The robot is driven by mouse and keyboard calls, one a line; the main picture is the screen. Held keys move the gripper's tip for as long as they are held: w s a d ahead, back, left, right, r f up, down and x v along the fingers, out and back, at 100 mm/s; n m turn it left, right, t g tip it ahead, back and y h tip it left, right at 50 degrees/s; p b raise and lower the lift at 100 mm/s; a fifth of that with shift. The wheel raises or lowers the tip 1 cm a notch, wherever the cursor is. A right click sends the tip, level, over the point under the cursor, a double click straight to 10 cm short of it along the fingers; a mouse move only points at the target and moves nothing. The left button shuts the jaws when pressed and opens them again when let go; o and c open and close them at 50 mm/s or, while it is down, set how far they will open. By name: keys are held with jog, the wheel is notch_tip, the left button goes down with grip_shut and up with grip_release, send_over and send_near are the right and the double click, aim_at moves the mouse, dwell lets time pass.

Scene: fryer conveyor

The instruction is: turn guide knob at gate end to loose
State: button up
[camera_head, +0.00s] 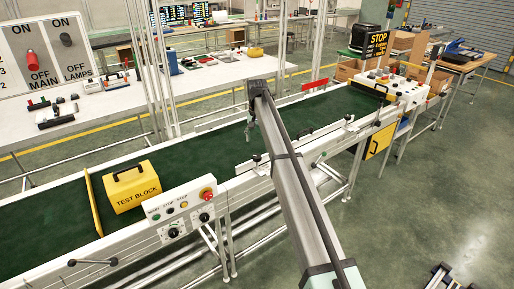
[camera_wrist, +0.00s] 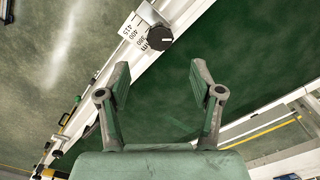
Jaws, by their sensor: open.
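A black round guide knob (camera_wrist: 160,38) sits on the white guide rail in the wrist view, beside a printed scale (camera_wrist: 135,30). My gripper (camera_wrist: 160,75) is open and empty, its two fingers spread over the green belt. The knob shows beyond the fingertips, near the middle between them, and does not appear touched. A second dark knob (camera_wrist: 57,154) shows at the lower left. In the head view the guide rail (camera_head: 300,136) runs along the belt's near side, with a dark-topped knob (camera_head: 257,158) at its left end. My arm hides part of the rail. Whether any knob is loose cannot be told.
A yellow test block (camera_head: 138,188) stands on the green belt (camera_head: 50,220) beside a yellow bar (camera_head: 93,205). A control panel with a red button (camera_head: 207,194) stands at the near edge. A white table (camera_head: 90,105) lies behind.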

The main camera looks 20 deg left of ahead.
jog(key=shift+r, duration=1.4)
jog(key=s+d+f, duration=0.8)
jog(key=d+f, duration=0.2)
jog(key=f, duration=0.3)
jog(key=s+d+f+n+g, duration=0.1)
jog(key=s+d+f, duration=0.7)
jog(key=d+f, duration=0.4)
jog(key=s+d+f, duration=0.7)
jog(key=d+f, duration=0.2)
jog(key=f, duration=0.4)
jog(key=s+d+f+g, duration=0.1)
jog(key=s+d+f, duration=0.45)
jog(key=s, duration=0.25)
jog(key=s+d+f+g, duration=0.1)
jog(key=s+d+f, duration=0.3)
jog(key=s+d, duration=0.3)
jog(key=s+d+f+m+g, duration=0.1)
jog(key=s+d, duration=0.2)
jog(key=s, duration=0.6)
jog(key=s+d+f+m+g, duration=0.1)
jog(key=s+d, duration=0.2)
jog(key=s, duration=0.6)
jog(key=s+d+f+m+g, duration=0.1)
jog(key=s+d, duration=0.3)
jog(key=s, duration=0.5)
jog(key=shift+s+f+g, duration=0.3)
jog(key=shift+f+g, duration=0.05)
jog(key=shift+g, duration=0.05)
